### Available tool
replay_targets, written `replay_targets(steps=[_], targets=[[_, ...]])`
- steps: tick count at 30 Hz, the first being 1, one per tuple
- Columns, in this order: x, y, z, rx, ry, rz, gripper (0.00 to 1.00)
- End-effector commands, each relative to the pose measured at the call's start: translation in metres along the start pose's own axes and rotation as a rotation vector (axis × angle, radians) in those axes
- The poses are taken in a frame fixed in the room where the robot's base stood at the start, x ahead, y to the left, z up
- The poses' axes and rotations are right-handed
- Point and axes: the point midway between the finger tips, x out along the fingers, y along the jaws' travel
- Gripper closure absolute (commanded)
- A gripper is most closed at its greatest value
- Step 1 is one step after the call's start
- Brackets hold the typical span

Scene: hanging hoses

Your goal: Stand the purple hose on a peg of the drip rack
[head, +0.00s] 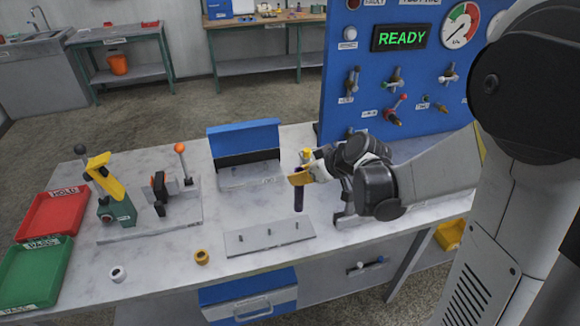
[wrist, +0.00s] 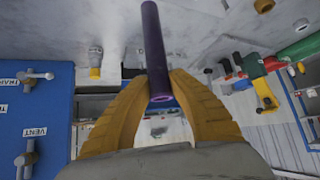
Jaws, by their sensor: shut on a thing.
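The purple hose (head: 298,201) hangs upright below my gripper (head: 300,178), which is shut on its upper part. In the wrist view the hose (wrist: 154,45) is pinched between the two yellow fingers (wrist: 161,88), its near open end showing. In the head view its lower end appears just behind the right rear corner of the drip rack (head: 285,242); I cannot tell whether it touches the table. The drip rack is a flat grey plate with three short upright pegs, all bare, such as the middle one (head: 268,231).
A yellow fitting (head: 306,154) stands close behind my gripper. The blue-lidded box (head: 243,137) is behind left, the blue READY panel (head: 430,75) behind right. Lever fixtures and red (head: 55,215) and green (head: 33,275) trays are farther left.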

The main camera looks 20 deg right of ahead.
Motion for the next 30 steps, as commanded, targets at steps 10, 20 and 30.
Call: replay_targets(steps=[10,20,30], targets=[[-0.035,-0.015,-0.015,-0.173,0.0,-0.172,1.0],[-0.034,-0.015,-0.015,-0.173,0.006,-0.174,1.0],[-0.015,-0.015,0.004,-0.173,0.006,-0.173,1.0]])
